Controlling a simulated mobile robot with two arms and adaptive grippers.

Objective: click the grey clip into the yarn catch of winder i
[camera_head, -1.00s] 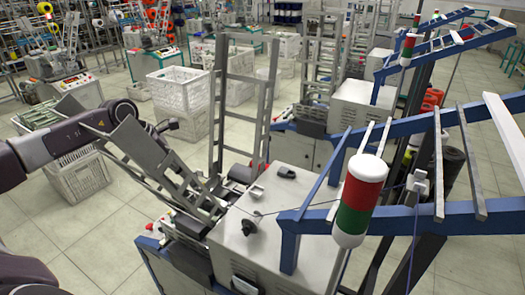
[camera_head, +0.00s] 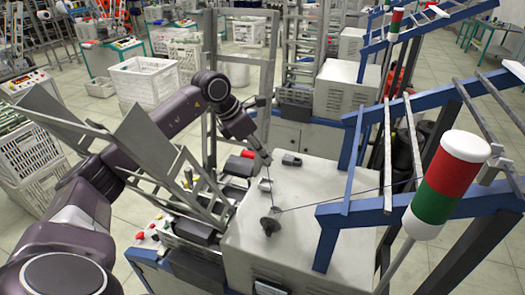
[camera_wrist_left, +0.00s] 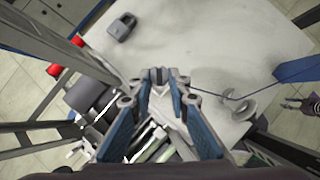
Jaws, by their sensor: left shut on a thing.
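My left gripper (camera_head: 265,158) is shut, its fingertips pointing down over the top of the winder's pale housing (camera_head: 310,215). In the left wrist view its fingertips (camera_wrist_left: 158,75) close on a small grey piece, which I take for the grey clip (camera_wrist_left: 158,73); the fingers mostly hide it. A dark yarn (camera_head: 335,200) runs from the right to a dark disc tensioner (camera_head: 270,226) and on up toward the gripper. A small pale bracket, apparently the yarn catch (camera_head: 265,185), stands on the housing just below the fingertips. I cannot see them touching. My right gripper is out of view.
A dark padlock-shaped part (camera_head: 291,160) lies on the housing beside the fingertips. A blue frame (camera_head: 345,212) and a red, white and green lamp (camera_head: 447,185) stand to the right. Slanted metal plates (camera_head: 150,140) and a red knob (camera_head: 248,154) are left of the housing.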

